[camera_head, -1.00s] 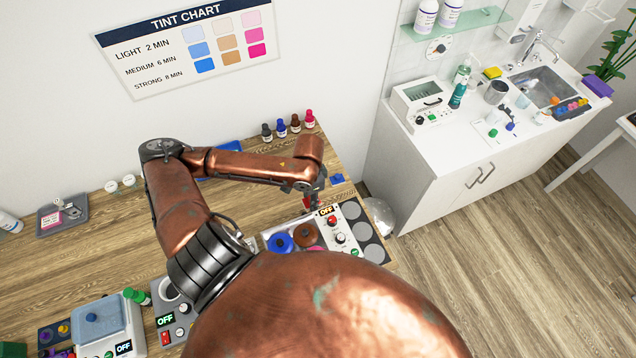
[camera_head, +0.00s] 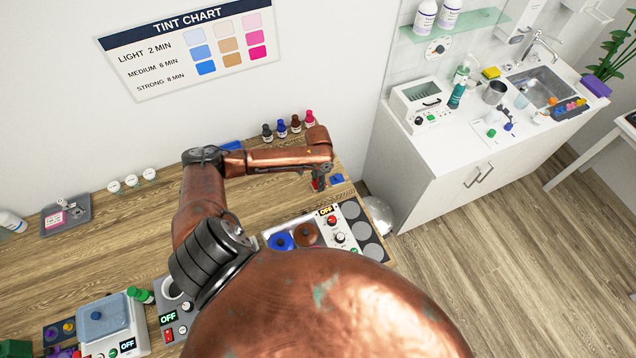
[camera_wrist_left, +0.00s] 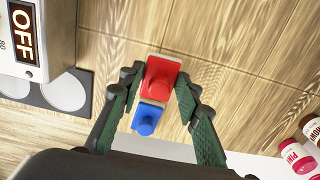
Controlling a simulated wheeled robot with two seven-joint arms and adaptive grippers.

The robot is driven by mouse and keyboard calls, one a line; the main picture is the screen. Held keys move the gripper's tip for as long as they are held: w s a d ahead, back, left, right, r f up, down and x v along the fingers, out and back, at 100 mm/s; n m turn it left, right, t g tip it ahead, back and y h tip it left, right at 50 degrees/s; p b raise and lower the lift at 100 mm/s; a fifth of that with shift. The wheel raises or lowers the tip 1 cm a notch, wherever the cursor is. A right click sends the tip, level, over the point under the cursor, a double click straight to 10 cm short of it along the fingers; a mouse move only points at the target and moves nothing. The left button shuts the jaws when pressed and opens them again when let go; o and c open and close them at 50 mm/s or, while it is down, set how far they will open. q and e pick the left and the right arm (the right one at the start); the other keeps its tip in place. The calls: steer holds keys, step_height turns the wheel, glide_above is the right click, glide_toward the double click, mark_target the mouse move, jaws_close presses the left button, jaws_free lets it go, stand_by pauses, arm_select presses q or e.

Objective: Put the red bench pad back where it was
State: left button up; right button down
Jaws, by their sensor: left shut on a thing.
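The red bench pad (camera_wrist_left: 160,80) is a small red block with a rounded knob, between the fingers of my left gripper (camera_wrist_left: 157,84) in the wrist view. My left gripper (camera_head: 319,183) is shut on it, over the far right part of the wooden bench. In the head view only a bit of red (camera_head: 316,185) shows below the fingers. A similar blue pad (camera_wrist_left: 147,119) is close beside the red one; it also shows in the head view (camera_head: 337,179). I cannot tell whether the red pad touches the bench. My right gripper is not in view.
Several small bottles (camera_head: 296,125) stand along the wall behind the gripper. A unit with an OFF display (camera_head: 328,211) and grey round spots (camera_head: 360,230) lies in front of it. The bench's right edge is close by. Bare wood (camera_wrist_left: 220,85) lies around the pads.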

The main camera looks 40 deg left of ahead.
arm_select(q)
steer(key=shift+f, duration=0.75)
steer(key=shift+f, duration=0.15)
steer(key=o, duration=1)
step_height(320, 180, up, 12)
steer(key=shift+r+b, duration=0.15)
steer(key=shift+b, duration=0.3)
